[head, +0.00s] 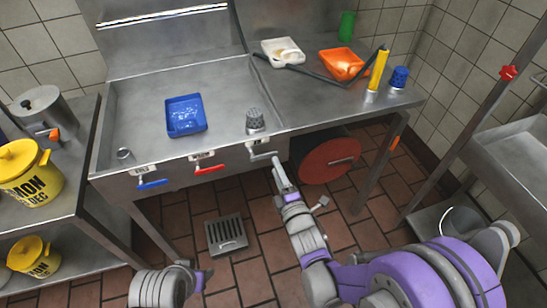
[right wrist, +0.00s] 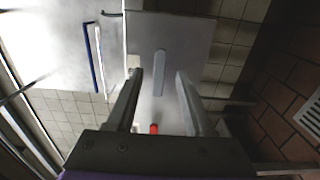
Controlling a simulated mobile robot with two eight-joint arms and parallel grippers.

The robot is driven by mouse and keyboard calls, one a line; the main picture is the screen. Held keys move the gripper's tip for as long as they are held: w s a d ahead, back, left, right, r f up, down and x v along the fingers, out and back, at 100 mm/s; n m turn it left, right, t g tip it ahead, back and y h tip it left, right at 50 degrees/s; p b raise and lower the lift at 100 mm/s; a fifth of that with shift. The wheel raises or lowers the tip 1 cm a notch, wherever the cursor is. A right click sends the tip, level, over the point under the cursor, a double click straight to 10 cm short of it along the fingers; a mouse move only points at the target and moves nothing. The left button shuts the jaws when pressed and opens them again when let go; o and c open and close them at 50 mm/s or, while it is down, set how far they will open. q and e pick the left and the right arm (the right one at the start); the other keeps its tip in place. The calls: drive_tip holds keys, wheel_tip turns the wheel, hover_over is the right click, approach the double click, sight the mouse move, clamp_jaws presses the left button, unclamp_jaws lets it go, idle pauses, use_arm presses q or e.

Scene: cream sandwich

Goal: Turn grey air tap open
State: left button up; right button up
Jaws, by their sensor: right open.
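The grey air tap (head: 263,156) is a small lever on the front edge of the steel sink table, right of the red tap (head: 208,170) and blue tap (head: 152,184). My right gripper (head: 277,162) reaches up to it from below. In the right wrist view the right gripper (right wrist: 159,84) is open, and the grey lever (right wrist: 159,72) shows in the gap between its two fingertips. I cannot tell whether either finger touches it. Part of my left gripper (head: 203,278) shows low in the head view; its jaws are not clear.
A blue tray (head: 186,115) and a grey perforated cup (head: 255,121) are in and by the sink. A round red lid (head: 329,160) stands under the table. A steel table leg (head: 379,165) stands right of my right arm. A yellow pot (head: 24,170) is at left.

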sight(271, 155)
drive_tip(key=x, duration=0.5)
clamp_jaws()
idle(1.4)
